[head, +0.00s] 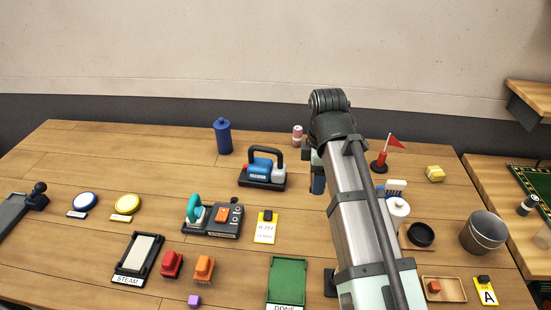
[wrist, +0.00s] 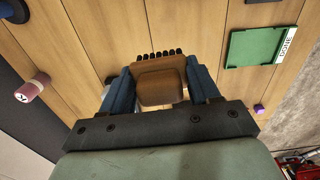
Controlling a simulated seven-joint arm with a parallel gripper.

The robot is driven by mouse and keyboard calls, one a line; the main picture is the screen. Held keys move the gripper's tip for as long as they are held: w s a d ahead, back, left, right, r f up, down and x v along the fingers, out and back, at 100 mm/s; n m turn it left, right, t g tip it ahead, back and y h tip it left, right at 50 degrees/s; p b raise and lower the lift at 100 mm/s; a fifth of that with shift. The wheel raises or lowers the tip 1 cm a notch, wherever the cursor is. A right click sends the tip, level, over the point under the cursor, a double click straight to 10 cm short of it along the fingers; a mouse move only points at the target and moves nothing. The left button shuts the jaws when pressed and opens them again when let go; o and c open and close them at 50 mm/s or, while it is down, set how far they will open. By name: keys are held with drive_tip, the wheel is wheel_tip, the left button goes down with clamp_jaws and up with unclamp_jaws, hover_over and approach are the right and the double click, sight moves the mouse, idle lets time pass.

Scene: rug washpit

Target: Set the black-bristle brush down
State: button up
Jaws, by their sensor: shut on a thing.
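My gripper (wrist: 160,88) is shut on the black-bristle brush (wrist: 160,84), seen in the wrist view. The brush has a brown body between the two blue fingers, and a row of black bristles shows along its upper edge in that view. In the head view my arm hides the brush, and only a blue part of my gripper (head: 318,182) shows left of the arm, over the back middle of the table. I cannot tell whether the brush touches the wood.
The green DONE tray (head: 288,262) is empty near the front; it also shows in the wrist view (wrist: 268,46). A pink spool (head: 297,135) and red flag (head: 396,142) stand at the back.

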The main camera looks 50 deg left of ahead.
wheel_tip(320, 180, up, 2)
drive_tip(key=shift+r, duration=0.25)
drive_tip(key=w+a, duration=0.4)
drive_tip(key=a, duration=1.3)
drive_tip(key=w+a, duration=0.3)
drive_tip(key=a, duration=1.3)
drive_tip(key=shift+m, duration=0.3)
drive_tip(key=shift+d+f, duration=0.15)
drive_tip(key=shift+f, duration=3.7)
drive_tip(key=shift+d+f, duration=0.1)
drive_tip(key=shift+f, duration=3.75)
drive_tip(key=shift+f, duration=0.1)
drive_tip(key=o, duration=1.1)
